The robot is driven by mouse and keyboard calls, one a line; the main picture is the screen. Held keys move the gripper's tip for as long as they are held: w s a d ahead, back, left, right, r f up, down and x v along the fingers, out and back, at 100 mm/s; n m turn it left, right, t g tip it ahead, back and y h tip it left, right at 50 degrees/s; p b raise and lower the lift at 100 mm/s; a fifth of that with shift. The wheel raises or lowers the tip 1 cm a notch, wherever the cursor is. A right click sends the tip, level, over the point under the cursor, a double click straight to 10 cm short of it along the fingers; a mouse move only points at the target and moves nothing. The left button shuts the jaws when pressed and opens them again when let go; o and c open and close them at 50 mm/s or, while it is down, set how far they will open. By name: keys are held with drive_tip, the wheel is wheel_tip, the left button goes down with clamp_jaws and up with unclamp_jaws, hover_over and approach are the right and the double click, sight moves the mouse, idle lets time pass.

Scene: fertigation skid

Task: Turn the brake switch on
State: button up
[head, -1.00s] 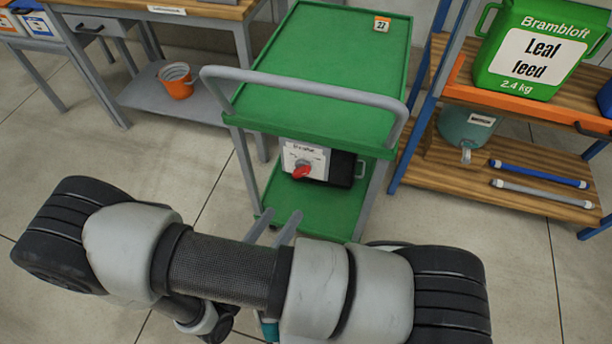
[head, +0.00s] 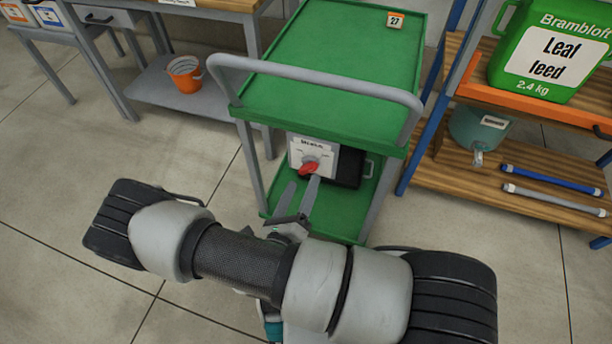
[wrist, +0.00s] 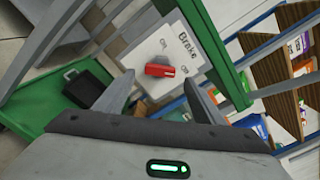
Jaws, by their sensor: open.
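The brake switch is a red rotary knob (head: 309,168) on a pale panel (head: 325,158) above the lower shelf of a green cart. In the wrist view the knob (wrist: 160,70) shows a white mark near its right end, and the panel (wrist: 140,42) reads "Brake" with small position labels too blurred to read surely. My gripper (head: 302,186) is open and empty, in front of and slightly below the panel. In the wrist view my gripper's fingers (wrist: 157,80) stand either side of the knob, seemingly short of it; contact cannot be told.
The green cart (head: 330,85) has a grey push handle (head: 318,78) above the panel. A black case (wrist: 87,87) sits on its lower shelf. A wooden rack (head: 470,170) stands close on the right. An orange bucket (head: 185,76) is on a bench shelf at left. The floor at left is clear.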

sight(307, 172)
drive_tip(key=shift+x, duration=2.2)
drive_tip(key=shift+c, duration=0.4)
drive_tip(key=c, duration=1)
